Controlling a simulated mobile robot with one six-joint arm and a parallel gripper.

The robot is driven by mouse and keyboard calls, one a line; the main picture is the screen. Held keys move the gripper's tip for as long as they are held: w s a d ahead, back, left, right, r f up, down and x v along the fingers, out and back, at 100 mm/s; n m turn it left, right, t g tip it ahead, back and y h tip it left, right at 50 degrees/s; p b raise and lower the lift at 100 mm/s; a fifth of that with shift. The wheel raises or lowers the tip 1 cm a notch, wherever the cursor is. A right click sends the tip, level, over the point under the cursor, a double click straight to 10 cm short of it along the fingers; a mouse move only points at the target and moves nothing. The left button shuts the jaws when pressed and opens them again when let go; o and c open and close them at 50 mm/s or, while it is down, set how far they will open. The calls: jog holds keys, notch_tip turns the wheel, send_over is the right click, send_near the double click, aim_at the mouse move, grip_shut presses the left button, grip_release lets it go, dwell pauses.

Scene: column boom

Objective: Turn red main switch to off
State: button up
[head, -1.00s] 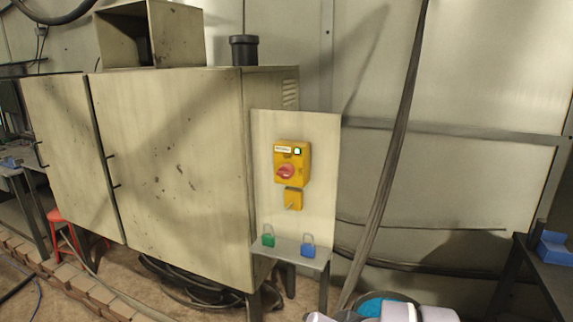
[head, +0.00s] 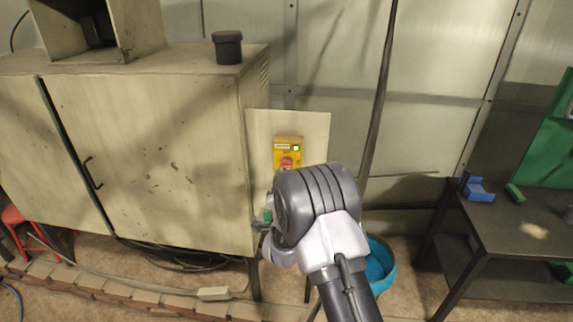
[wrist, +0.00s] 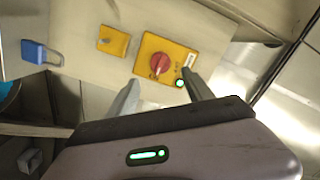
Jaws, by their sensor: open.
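The red main switch (head: 286,162) is a rotary knob on a yellow box (head: 288,145), fixed to a pale upright panel (head: 315,128). A green light glows on the box. In the wrist view the red knob (wrist: 159,63) shows whole, with the yellow box (wrist: 150,48) around it. My gripper (wrist: 160,85) is open and empty in the wrist view, its two fingers apart and pointing towards the box. The knob appears beyond the fingertips, between them and a little up. In the head view my arm covers the lower part of the box and my fingers are hidden.
A smaller yellow plate (wrist: 113,41) and a blue padlock (wrist: 40,53) sit beside the switch box in the wrist view. A big beige cabinet (head: 150,140) stands left of the panel. A dark workbench (head: 525,220) is at right, with a blue bucket (head: 380,262) nearer.

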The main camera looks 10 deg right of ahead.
aim_at(287, 169)
jog(key=x, duration=0.8)
jog(key=shift+p, duration=0.3)
jog(key=shift+s, duration=0.1)
grip_shut()
